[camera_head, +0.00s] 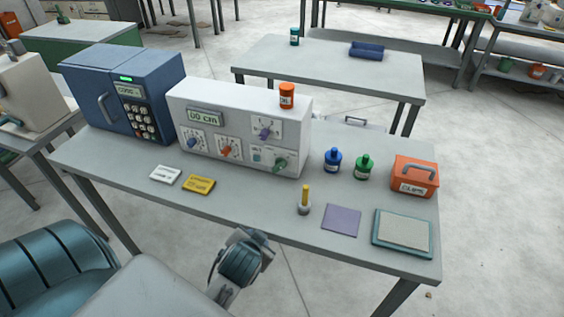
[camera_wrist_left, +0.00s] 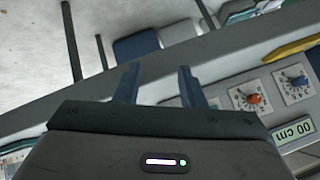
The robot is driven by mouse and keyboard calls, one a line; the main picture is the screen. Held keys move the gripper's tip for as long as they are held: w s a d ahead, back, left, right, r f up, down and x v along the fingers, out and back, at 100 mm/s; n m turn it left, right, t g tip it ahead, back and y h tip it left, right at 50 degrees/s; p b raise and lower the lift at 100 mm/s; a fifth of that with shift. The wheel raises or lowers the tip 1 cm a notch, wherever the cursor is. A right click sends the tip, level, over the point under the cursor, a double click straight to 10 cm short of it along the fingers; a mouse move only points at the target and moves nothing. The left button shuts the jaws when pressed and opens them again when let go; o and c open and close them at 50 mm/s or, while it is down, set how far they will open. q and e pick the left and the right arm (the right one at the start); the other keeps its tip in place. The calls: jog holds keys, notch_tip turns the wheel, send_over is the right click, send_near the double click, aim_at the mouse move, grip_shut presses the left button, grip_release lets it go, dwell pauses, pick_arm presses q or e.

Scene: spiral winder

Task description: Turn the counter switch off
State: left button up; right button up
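The white winder console (camera_head: 190,141) stands on the grey table, its display (camera_head: 205,117) reading "00 cm". Blue, orange, purple and green knobs sit on its front. A small pale teal switch (camera_head: 257,156) sits beside the green knob (camera_head: 280,164) at the lower right. Its label and position are too small to read. My left gripper (camera_wrist_left: 158,88) is open, with nothing between its fingers. The left wrist view shows the console's display (camera_wrist_left: 293,131) and orange knob (camera_wrist_left: 254,99) upside down at the right. In the head view an arm's wrist (camera_head: 241,260) hangs before the table's front edge. My right gripper does not show.
A blue keypad box (camera_head: 88,98) stands left of the console. White (camera_head: 165,174) and yellow (camera_head: 199,184) cards lie in front. Blue (camera_head: 333,160) and green (camera_head: 364,168) bottles and an orange case (camera_head: 414,176) stand to the right.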

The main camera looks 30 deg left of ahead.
pick_arm(q)
notch_tip(320, 180, up, 4)
jog(key=w+t, duration=0.1)
jog(key=w, duration=0.1)
jog(key=m+t+y, duration=0.2)
jog(key=t+y, duration=0.1)
jog(key=t, duration=0.1)
send_near(279, 169)
jog(key=p+x, duration=0.2)
jog(key=x, duration=0.6)
jog(key=shift+w+r+p, duration=0.1)
jog(key=shift+w+p, duration=0.05)
jog(key=shift+p, duration=0.2)
jog(key=shift+w+a+f, duration=0.25)
jog(key=shift+w, duration=0.15)
grip_shut()
